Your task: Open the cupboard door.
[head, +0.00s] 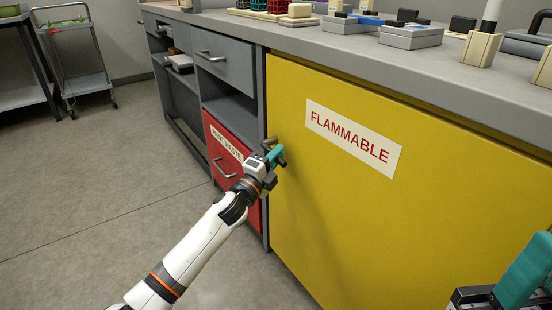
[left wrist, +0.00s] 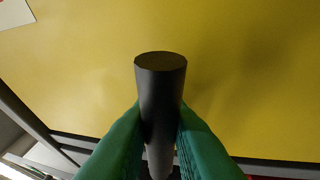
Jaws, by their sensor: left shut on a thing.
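The yellow cupboard door (head: 350,205) with a white FLAMMABLE label (head: 352,138) looks closed, flush with the counter front. Its dark bar handle (head: 269,142) is near the door's left edge, mostly hidden by my gripper. My left gripper (head: 275,157) is at this handle. In the left wrist view the green fingers (left wrist: 160,135) are shut on the dark round handle (left wrist: 160,85), one on each side, with the yellow door (left wrist: 240,60) behind.
A red waste drawer (head: 222,150) and a grey drawer (head: 225,58) are left of the door. The countertop (head: 300,42) holds racks, boxes and other items. A cart (head: 80,65) stands at the far left. The floor (head: 90,190) in front is clear.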

